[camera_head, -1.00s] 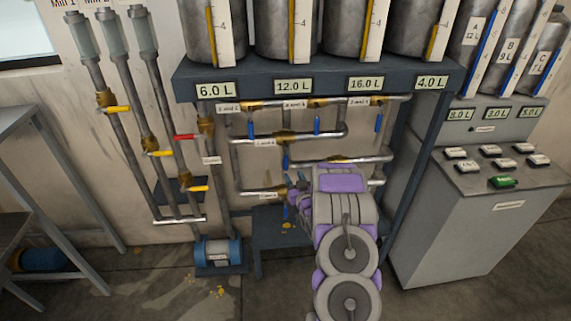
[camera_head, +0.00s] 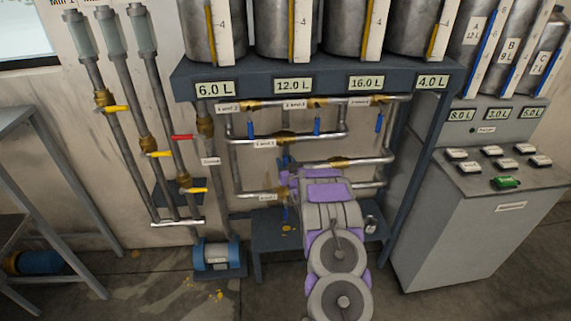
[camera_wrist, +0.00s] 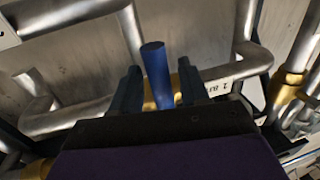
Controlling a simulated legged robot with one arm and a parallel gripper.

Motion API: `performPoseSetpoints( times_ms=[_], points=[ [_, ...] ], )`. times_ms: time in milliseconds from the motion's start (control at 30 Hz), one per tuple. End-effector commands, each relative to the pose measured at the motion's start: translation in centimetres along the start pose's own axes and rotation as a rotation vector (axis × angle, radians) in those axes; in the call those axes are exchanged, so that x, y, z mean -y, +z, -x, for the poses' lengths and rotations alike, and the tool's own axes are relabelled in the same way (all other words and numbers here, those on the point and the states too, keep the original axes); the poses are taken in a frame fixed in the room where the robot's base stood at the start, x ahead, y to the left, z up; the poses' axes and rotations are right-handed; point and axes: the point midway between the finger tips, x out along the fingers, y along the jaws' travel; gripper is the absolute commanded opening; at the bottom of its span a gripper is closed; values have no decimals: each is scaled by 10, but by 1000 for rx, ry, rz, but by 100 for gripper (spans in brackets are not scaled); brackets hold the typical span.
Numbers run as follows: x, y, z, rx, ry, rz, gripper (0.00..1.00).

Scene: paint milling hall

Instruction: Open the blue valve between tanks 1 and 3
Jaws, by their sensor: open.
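Blue-handled valves with brass bodies sit on the pipework under the tanks in the head view. One has its brass body (camera_head: 285,137) on the middle pipe, right of a small white label (camera_head: 264,143) too blurred to read surely. My gripper (camera_head: 287,165) is just below that body, and its tips are hard to make out there. In the wrist view a blue handle (camera_wrist: 156,72) stands between the two dark fingers of my gripper (camera_wrist: 158,88), which are open with gaps on both sides. The brass body (camera_wrist: 160,98) is behind it, partly hidden, with an upside-down label (camera_wrist: 219,88) to its right.
Other blue handles hang close by on the upper pipe (camera_head: 317,126). Red (camera_head: 183,137) and yellow (camera_head: 115,108) handles are on the left pipes. A pump (camera_head: 217,254) stands on the floor, and a grey console (camera_head: 480,215) is at right. Pipes crowd around my gripper.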

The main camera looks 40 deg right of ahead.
Motion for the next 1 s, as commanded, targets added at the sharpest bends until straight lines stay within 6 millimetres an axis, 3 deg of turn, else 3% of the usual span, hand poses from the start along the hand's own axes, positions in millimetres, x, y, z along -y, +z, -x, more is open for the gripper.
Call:
performPoseSetpoints(
  times_ms=[167, 633, 1000],
  points=[
    [0, 0, 0, 0, 0, 0, 45],
    [0, 0, 0, -1, 0, 0, 0],
    [-1, 0, 0, -1, 1, 0, 0]
  ],
)
